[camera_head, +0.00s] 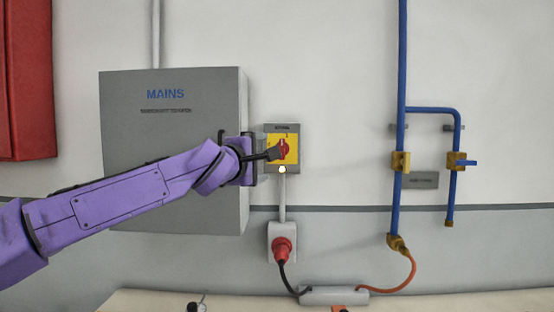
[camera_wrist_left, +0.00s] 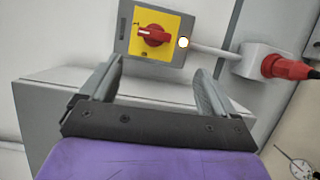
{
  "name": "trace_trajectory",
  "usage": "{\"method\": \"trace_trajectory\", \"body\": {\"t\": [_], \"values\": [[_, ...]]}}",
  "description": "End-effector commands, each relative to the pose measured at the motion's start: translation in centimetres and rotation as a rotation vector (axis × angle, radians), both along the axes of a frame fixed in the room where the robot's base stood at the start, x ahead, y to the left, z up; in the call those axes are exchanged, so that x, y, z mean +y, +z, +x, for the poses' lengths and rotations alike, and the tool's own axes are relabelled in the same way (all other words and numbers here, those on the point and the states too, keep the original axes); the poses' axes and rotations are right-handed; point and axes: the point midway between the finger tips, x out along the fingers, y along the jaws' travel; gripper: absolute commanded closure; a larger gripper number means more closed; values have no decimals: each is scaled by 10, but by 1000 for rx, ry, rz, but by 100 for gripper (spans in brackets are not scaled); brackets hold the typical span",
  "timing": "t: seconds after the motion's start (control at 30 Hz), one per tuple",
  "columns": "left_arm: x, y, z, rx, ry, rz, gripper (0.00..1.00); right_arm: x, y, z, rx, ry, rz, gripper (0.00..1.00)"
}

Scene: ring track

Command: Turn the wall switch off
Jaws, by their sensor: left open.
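The wall switch (camera_head: 296,160) is a grey box with a yellow plate and a red rotary knob (camera_head: 284,148). The knob stands upright in the head view. In the left wrist view the knob (camera_wrist_left: 153,36) lies across the plate, its white mark at the left end, near a small mark on the plate. A white lamp (camera_head: 282,170) glows at the switch's lower edge. My left gripper (camera_head: 274,153) is in front of the switch, partly covering it. In the wrist view its fingers (camera_wrist_left: 157,68) are apart and empty, short of the knob. My right gripper is not in view.
A grey MAINS cabinet (camera_head: 120,100) stands left of the switch, behind my left arm. Below the switch are a socket with a red plug (camera_head: 282,250) and a cable. Blue pipes (camera_head: 401,60) with brass valves are on the right. A bench (camera_head: 450,303) runs along the bottom.

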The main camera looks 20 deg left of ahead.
Motion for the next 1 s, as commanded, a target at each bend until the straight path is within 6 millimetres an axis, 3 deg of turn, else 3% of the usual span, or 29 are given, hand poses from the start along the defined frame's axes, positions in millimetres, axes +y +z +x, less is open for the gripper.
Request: {"method": "trace_trajectory", "body": {"t": [0.03, 0.17, 0.4, 0.6, 0.93, 0.97, 1.0], "values": [[2, 11, -1, -18, -16, 8, 11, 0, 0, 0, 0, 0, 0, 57], [-1, 15, 12, -25, -31, 37, 11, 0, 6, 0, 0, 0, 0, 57], [-8, 16, 66, -21, -28, 37, 11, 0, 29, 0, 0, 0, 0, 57], [-11, 14, 97, -22, -28, 36, 11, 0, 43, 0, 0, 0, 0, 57], [-12, 11, 104, -23, -29, 37, 11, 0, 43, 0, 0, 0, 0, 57], [-12, 11, 104, -23, -29, 37, 17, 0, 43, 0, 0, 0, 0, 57], [-12, 11, 104, -23, -29, 37, 30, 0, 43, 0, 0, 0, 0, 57]]}}
